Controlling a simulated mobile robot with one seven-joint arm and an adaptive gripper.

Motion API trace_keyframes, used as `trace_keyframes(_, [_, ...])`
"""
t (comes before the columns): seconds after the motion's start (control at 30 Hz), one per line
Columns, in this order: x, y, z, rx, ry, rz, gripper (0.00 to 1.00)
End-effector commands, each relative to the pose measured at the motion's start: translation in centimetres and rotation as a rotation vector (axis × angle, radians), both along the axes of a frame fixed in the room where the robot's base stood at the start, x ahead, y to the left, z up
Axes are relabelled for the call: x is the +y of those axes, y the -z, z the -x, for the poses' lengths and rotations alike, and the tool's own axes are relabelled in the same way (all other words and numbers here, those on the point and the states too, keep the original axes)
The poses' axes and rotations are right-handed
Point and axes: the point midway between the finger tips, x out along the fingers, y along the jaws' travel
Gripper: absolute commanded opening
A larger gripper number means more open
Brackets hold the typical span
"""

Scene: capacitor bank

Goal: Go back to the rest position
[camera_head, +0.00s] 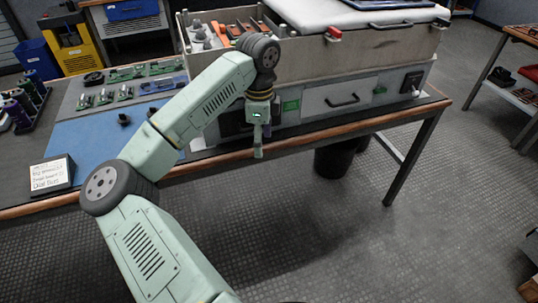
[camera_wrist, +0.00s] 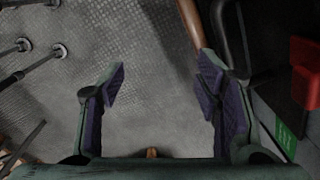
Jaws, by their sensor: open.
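My gripper (camera_head: 258,142) points down at the front edge of the workbench (camera_head: 205,168), in front of the capacitor bank cabinet (camera_head: 340,100). In the wrist view my gripper (camera_wrist: 160,90) is open, its two purple-padded fingers wide apart. Nothing is between the fingers; the grey floor (camera_wrist: 150,50) shows beyond them. My arm reaches up from the bottom of the head view and bends over the bench. It hides part of the cabinet's left front.
The cabinet front has a handled drawer (camera_head: 342,101). A blue mat (camera_head: 85,143), circuit boards (camera_head: 160,85), a label card (camera_head: 51,174) and a rack of spools (camera_head: 22,108) are on the left. A black bin (camera_head: 333,162) stands under the bench.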

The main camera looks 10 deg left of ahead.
Motion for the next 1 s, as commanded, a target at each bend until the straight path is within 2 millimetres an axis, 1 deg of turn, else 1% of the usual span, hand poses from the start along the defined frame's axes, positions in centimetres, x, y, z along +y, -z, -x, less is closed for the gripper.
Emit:
trace_keyframes(0.03, [-0.4,1.2,-0.3,0.003,-0.011,0.003,0.58])
trace_keyframes(0.1, [-0.7,2.4,-0.6,0.003,-0.031,0.003,0.58])
trace_keyframes(0.3, [-1.4,4.6,-1.3,0.001,-0.069,0.001,0.58])
trace_keyframes(0.5, [-1.7,5.5,-1.5,0.001,-0.085,0.002,0.58])
trace_keyframes(0.63, [-1.7,5.5,-1.5,0.0,-0.085,0.001,0.58])
trace_keyframes(0.67, [-2.0,5.4,-1.6,-0.005,-0.077,0.01,0.58])
trace_keyframes(0.77, [-3.9,4.6,-2.1,-0.045,-0.014,0.074,0.58])
trace_keyframes(0.87, [-7.8,2.6,-3.1,-0.134,0.118,0.206,0.58])
trace_keyframes(0.9, [-9.9,1.2,-3.4,-0.187,0.188,0.276,0.58])
trace_keyframes(0.97, [-13.2,-1.5,-3.8,-0.286,0.304,0.391,0.58])
trace_keyframes(1.0, [-15.3,-3.6,-3.9,-0.361,0.383,0.468,0.58])
